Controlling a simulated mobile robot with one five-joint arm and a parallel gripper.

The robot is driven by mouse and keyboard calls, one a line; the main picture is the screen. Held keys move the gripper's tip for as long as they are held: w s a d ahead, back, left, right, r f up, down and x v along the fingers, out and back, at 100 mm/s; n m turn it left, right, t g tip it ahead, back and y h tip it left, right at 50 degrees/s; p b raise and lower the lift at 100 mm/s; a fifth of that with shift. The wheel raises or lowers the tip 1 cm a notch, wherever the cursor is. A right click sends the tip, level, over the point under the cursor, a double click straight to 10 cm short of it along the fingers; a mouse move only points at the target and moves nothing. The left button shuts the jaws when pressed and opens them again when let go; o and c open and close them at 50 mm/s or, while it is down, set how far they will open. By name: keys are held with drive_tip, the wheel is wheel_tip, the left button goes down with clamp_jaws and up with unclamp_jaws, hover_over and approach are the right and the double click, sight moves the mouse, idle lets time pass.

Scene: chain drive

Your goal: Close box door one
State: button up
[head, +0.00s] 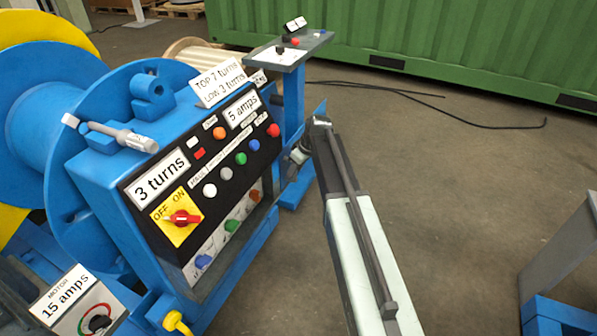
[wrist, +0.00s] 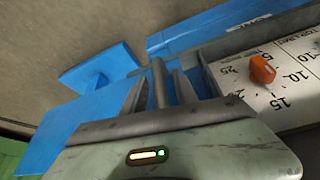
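The blue control box (head: 100,180) stands at left in the head view, with a black panel of buttons and a recessed lower row of coloured knobs. No door is labelled "one". A flat blue plate, which may be the box door, shows behind my gripper's tip (head: 320,121) in the head view. In the wrist view a flat blue plate (wrist: 72,128) lies left of and behind my gripper's fingers (wrist: 160,85). I cannot tell whether they touch it. An orange knob (wrist: 262,69) on a white numbered dial panel (wrist: 285,98) is right of the fingers.
A blue post with a grey shelf (head: 285,50) stands behind the box. A large blue reel (head: 45,85) is at left. A green container (head: 450,40) is at the back, with black cables (head: 470,120) on the floor.

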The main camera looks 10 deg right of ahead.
clamp_jaws()
idle(1.1)
